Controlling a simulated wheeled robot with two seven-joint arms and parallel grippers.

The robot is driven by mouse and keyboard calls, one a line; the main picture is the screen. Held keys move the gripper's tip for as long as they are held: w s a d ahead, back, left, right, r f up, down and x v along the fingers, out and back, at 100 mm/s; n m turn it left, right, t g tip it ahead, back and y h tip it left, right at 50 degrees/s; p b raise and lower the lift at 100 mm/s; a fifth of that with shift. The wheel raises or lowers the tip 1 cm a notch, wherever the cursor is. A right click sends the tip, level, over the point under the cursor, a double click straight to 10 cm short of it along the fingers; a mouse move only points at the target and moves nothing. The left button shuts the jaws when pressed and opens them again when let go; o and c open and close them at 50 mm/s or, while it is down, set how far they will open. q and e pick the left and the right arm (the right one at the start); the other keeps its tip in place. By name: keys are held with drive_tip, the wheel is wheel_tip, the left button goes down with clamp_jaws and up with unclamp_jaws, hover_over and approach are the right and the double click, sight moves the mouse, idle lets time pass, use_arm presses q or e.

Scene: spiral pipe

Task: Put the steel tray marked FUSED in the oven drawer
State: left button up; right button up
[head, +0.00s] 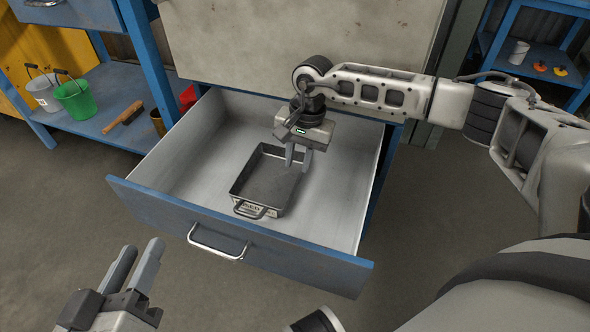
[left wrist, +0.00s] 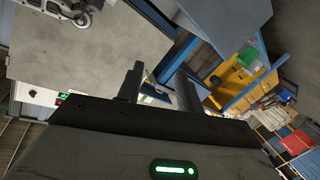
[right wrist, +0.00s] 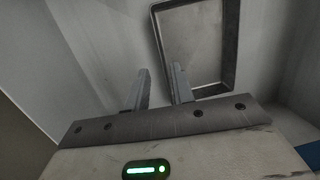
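A grey steel tray (head: 262,178) with a raised rim and a wire handle on its near end sits inside the open drawer (head: 330,222). Lettering shows on its near wall, too small to read. In the right wrist view the tray (right wrist: 198,45) lies up and to the right of the fingers. My right gripper (head: 298,160) is open with nothing between its fingers, over the tray's right side, close to the rim; I cannot tell whether it touches. My left gripper (head: 137,270) is open and empty in front of the drawer at the lower left, also open in the left wrist view (left wrist: 158,88).
The drawer is pulled out, with bare floor around the tray. Its front bears a handle (head: 217,243). A blue shelf (head: 122,88) at the left holds a green bucket (head: 75,100), a white bucket (head: 43,92) and a brush (head: 124,114). Another shelf stands at the far right.

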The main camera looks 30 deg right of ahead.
use_arm(q)
drive_tip(key=shift+a+f, duration=0.1)
drive_tip(key=shift+f, duration=0.1)
use_arm(e)
drive_tip(key=r, duration=0.3)
drive_tip(key=shift+d, duration=0.25)
use_arm(q)
drive_tip(key=shift+g, duration=0.3)
use_arm(e)
drive_tip(key=shift+a, duration=0.1)
